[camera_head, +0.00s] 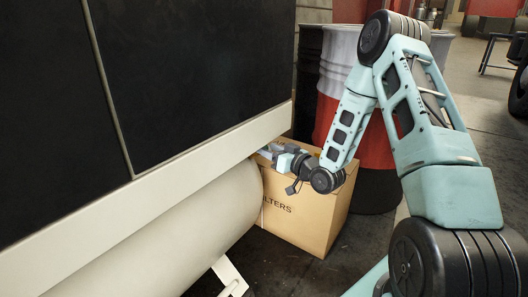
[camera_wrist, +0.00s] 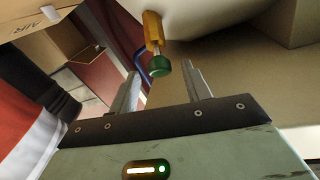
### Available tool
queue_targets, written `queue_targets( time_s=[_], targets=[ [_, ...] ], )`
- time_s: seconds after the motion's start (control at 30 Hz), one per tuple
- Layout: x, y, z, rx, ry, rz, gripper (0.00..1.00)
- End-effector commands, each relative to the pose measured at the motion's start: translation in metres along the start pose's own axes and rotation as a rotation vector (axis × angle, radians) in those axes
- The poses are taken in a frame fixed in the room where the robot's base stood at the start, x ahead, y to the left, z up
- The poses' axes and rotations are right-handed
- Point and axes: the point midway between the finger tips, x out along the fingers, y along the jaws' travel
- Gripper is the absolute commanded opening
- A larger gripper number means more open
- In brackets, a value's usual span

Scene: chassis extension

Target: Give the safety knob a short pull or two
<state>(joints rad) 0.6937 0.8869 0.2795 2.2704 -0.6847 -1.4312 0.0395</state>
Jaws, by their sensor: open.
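The safety knob (camera_wrist: 160,68) is round and green, on a thin metal stem from a yellow-brass fitting (camera_wrist: 153,30), in the wrist view. The fitting meets a pale rounded tank (camera_wrist: 210,15). The tank (camera_head: 200,225) also shows in the head view, under the dark-panelled chassis side; there I cannot make out the knob. My gripper (camera_wrist: 163,75) is open. The knob appears in the gap between its two fingertips, nearer the left one, with no visible contact; its exact depth is unclear. In the head view my gripper (camera_head: 283,158) is beside the tank's far end.
A cardboard box marked with filter lettering (camera_head: 305,220) stands just below and behind my gripper. Red, white and black drums (camera_head: 340,75) stand behind it. A pale metal bracket (camera_head: 230,275) sticks out below the tank. A blue curved piece (camera_wrist: 140,62) lies near the knob.

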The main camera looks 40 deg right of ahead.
Motion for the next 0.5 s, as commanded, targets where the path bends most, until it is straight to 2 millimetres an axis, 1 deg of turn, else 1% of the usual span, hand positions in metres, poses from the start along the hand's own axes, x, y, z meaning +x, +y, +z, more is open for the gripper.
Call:
queue_targets(
  time_s=[0.03, 0.1, 0.2, 0.33, 0.5],
  targets=[
    [0.008, 0.000, 0.002, -0.002, 0.003, -0.001, 0.48],
    [0.017, 0.000, 0.002, -0.003, 0.001, -0.002, 0.48],
    [0.025, 0.000, 0.001, -0.001, 0.000, 0.000, 0.48],
    [0.030, 0.000, 0.000, 0.000, 0.001, 0.001, 0.48],
    [0.030, 0.000, 0.000, 0.000, 0.000, 0.001, 0.48]
  ],
)
